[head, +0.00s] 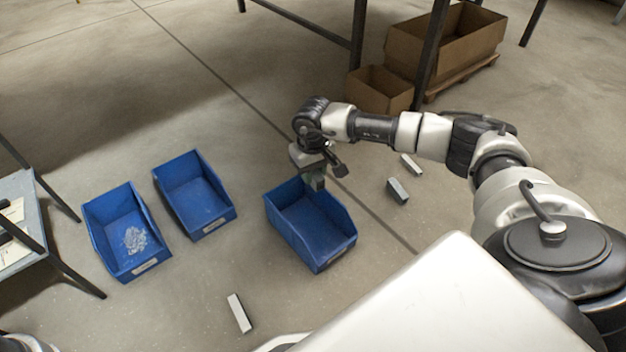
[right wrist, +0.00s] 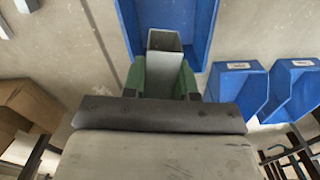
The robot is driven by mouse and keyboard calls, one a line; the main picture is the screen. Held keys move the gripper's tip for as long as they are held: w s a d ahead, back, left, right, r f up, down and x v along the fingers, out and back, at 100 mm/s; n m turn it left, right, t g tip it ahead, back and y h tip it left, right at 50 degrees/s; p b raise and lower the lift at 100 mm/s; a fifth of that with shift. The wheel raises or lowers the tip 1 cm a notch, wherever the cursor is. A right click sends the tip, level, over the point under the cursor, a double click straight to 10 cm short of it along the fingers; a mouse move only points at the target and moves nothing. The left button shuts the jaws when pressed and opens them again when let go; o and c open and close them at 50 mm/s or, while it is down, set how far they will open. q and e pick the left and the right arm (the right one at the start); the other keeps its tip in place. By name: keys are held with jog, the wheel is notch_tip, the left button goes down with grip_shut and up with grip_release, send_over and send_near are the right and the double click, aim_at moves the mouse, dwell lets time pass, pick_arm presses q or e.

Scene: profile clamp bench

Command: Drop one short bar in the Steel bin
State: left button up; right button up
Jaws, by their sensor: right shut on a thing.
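My right gripper (head: 315,183) is over the back part of the rightmost blue bin (head: 325,250). In the right wrist view its green fingers (right wrist: 162,78) are shut on a short grey bar (right wrist: 164,42), one on each side. That blue bin (right wrist: 204,35) lies beyond the bar's far end. Two more blue bins stand to the left: a middle one (head: 196,190) that looks empty and a left one (head: 112,215) with pale scraps inside. The bin labels are too small to read, so I cannot tell which is Steel. My left gripper is out of view.
Loose bars lie on the floor: a pale one (head: 239,313) in front, a dark grey one (head: 397,190) and a light one (head: 410,165) right of the bin. Cardboard boxes (head: 440,50) stand behind near table legs. A small table (head: 18,215) is at the left edge.

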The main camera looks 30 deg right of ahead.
notch_tip(320, 180, down, 6)
jog(key=b, duration=0.4)
jog(key=shift+b, duration=0.35)
jog(key=o, duration=1.1)
jog(key=shift+c, duration=0.2)
notch_tip(320, 180, up, 11)
jog(key=p, duration=0.7)
jog(key=shift+f, duration=0.1)
